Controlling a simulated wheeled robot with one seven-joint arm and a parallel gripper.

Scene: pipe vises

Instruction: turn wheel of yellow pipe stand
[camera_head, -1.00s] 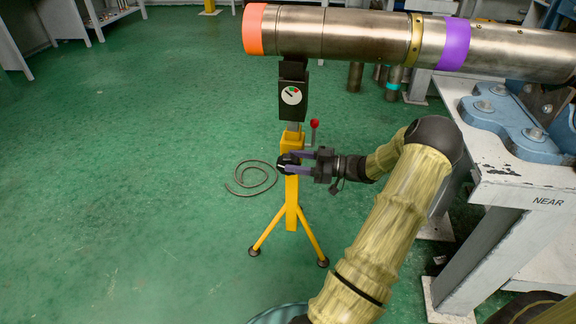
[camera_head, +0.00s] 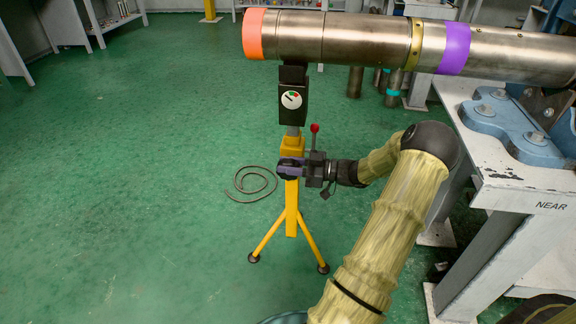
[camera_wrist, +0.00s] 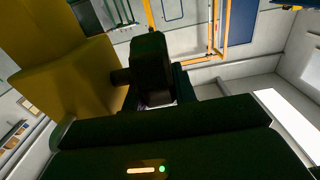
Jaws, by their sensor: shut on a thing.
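The yellow pipe stand (camera_head: 291,208) stands upright on its tripod legs under the end of the large pipe. It carries a black head with a round dial (camera_head: 291,100) and a small lever with a red knob (camera_head: 314,128). My gripper (camera_head: 290,167) is at the stand's upper post and is shut on the black wheel (camera_head: 284,172), which the fingers partly cover. In the wrist view the dark wheel (camera_wrist: 150,65) sits between the fingers, with its shaft joining the yellow post (camera_wrist: 70,80) at left.
The steel pipe (camera_head: 360,38), with an orange end and a purple band, runs overhead to the right. A grey bench (camera_head: 515,185) marked NEAR stands at right. A coiled cable (camera_head: 254,183) lies on the floor left of the stand. The green floor at left is clear.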

